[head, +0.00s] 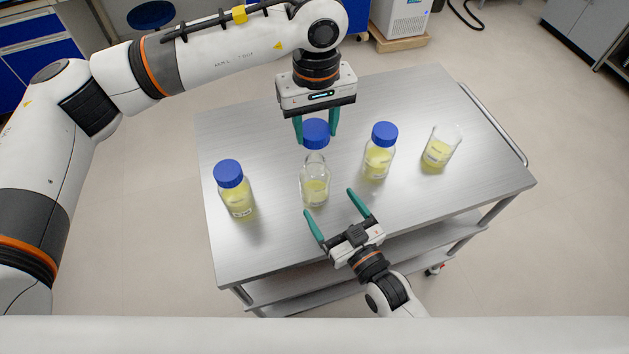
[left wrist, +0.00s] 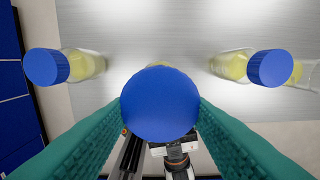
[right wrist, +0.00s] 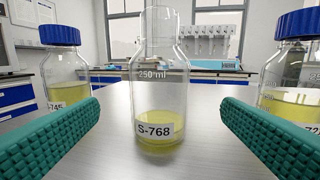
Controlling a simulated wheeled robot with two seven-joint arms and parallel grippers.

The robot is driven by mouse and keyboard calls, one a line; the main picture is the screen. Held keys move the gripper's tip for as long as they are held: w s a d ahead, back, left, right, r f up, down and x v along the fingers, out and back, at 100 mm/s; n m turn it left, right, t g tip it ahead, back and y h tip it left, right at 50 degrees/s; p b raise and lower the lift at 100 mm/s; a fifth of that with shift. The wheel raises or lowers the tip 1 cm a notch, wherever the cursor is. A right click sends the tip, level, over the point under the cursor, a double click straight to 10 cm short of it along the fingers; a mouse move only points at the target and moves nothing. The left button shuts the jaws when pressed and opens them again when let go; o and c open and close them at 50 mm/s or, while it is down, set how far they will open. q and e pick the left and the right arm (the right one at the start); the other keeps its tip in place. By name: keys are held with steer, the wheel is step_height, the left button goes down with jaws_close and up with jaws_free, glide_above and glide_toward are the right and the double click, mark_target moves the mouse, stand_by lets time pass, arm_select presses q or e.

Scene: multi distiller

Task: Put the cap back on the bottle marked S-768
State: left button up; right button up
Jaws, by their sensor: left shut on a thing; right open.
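The bottle marked S-768 (head: 315,188) stands upright and uncapped on the table, with yellow liquid in its bottom; its label reads clearly in the right wrist view (right wrist: 158,100). My left gripper (head: 317,132) is shut on a blue cap (head: 315,134) and holds it above the bottle's neck, seemingly a little apart from it. The cap fills the middle of the left wrist view (left wrist: 159,104) and hides the bottle there. My right gripper (head: 334,206) is open and empty, in front of the bottle, with its fingers either side of it in the right wrist view and not touching it.
A capped bottle (head: 236,196) stands at the left of the metal table (head: 265,255). Another capped bottle (head: 378,160) stands right of S-768, and a beaker (head: 440,148) of yellow liquid is farther right. The table's front right is clear.

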steer(key=x, duration=0.9)
steer(key=shift+w+a, duration=0.1)
steer(key=shift+w, duration=0.05)
steer(key=c, duration=1.5)
arm_select(q)
glide_above(316, 162)
steer(key=shift+f, duration=2.45)
steer(key=shift+f, duration=0.9)
steer(key=shift+f, duration=0.55)
